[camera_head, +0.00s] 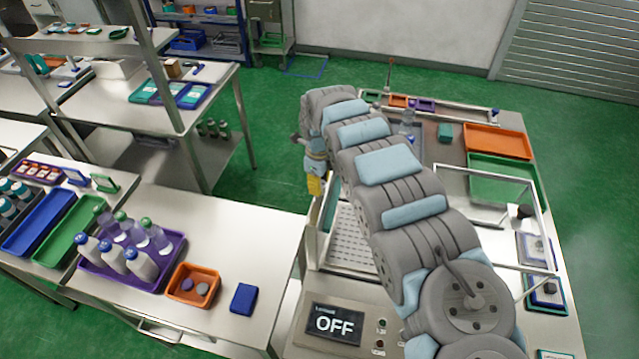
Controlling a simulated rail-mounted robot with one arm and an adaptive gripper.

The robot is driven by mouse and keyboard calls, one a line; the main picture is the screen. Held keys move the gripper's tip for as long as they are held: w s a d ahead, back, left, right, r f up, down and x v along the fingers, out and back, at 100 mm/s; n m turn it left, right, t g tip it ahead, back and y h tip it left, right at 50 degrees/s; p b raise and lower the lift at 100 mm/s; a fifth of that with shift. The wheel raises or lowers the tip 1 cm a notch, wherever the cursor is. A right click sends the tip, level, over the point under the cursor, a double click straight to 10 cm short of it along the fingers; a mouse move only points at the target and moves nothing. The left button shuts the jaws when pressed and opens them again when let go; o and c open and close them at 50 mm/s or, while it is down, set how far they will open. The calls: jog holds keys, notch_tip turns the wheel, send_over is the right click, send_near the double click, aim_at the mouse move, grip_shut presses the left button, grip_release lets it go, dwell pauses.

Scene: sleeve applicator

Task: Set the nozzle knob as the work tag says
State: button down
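My arm reaches from the lower right across the sleeve machine. My gripper (315,186) hangs at its far end, pointing down beside the machine's left side; it is too small here to tell whether its fingers are open. The machine's control panel (345,327) is at the bottom centre. Its dark display (334,323) reads OFF, with small buttons (381,327) to its right. I cannot make out the nozzle knob; my arm covers the middle of the machine. I cannot single out the work tag; framed cards (537,249) lie at the right, unreadable from here.
A clear-sided metal frame (490,172) stands right of my arm. On the left table are a purple bottle tray (120,275), an orange bin (193,300) and a blue box (243,299). Green floor (260,130) is open behind.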

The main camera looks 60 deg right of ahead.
jog(key=shift+w+a+f+n+b, duration=0.1)
jog(key=shift+f+n+b, duration=0.1)
jog(key=shift+n+b, duration=1.2)
jog(key=shift+n+b, duration=0.4)
jog(key=shift+n, duration=0.4)
